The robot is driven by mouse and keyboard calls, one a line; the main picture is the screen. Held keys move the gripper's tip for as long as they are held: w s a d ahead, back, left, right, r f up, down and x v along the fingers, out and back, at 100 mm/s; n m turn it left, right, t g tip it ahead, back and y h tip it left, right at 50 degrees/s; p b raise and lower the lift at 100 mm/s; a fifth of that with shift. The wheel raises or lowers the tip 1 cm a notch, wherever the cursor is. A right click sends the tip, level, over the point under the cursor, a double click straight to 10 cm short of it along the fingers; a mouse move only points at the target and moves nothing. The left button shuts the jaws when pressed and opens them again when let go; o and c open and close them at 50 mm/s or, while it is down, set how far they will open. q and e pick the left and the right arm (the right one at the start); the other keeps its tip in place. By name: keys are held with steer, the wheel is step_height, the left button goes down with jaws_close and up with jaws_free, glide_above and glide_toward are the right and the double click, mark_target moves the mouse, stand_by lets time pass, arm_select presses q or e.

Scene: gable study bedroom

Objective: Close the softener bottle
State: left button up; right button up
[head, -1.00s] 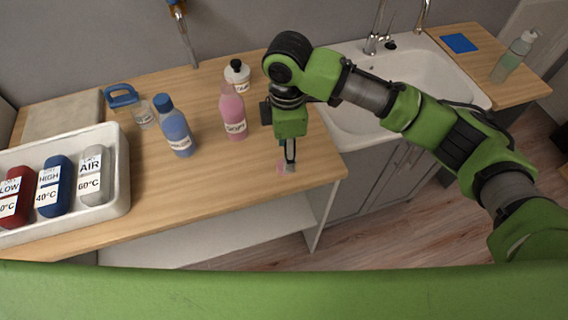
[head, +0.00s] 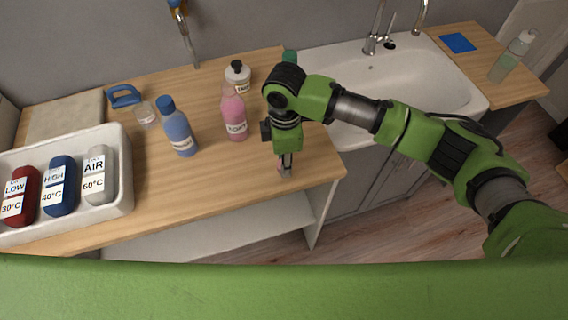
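A translucent pink bottle (head: 236,115) stands upright on the wooden counter with no cap visible on its neck. Its label is too small to read surely; it is likely the softener bottle. A small pink piece (head: 279,166), perhaps its cap, is at the fingertips of my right gripper (head: 285,168), low over the counter near its front right edge. The gripper points down, to the right of and nearer than the pink bottle. The fingers partly hide the piece, and I cannot tell if they grip it. My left gripper is not in view.
A blue bottle (head: 179,132), a white bottle with black cap (head: 237,75), a clear cup (head: 144,113) and a blue-handled item (head: 124,96) stand left and behind. A white tray (head: 122,203) holds labelled bottles. A sink (head: 410,75) lies right. The front middle counter is clear.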

steer(key=shift+r, duration=0.15)
steer(key=shift+r+b, duration=0.25)
steer(key=shift+b, duration=0.05)
step_height(320, 180, up, 2)
steer(key=shift+r+b, duration=0.15)
steer(key=shift+b, duration=0.5)
steer(key=s+a+r+b, duration=0.1)
steer(key=s+r+b, duration=0.1)
steer(key=s+r, duration=0.8)
steer(key=s, duration=0.4)
steer(key=shift+a, duration=0.15)
steer(key=w+d+f+m, duration=0.1)
steer(key=w+d+m, duration=0.1)
steer(key=d+m, duration=0.8)
steer(key=w+d+f+m, duration=0.1)
steer(key=w+d+m, duration=0.1)
steer(key=d+m, duration=0.7)
steer(key=shift+d+m, duration=0.4)
steer(key=shift+d, duration=0.2)
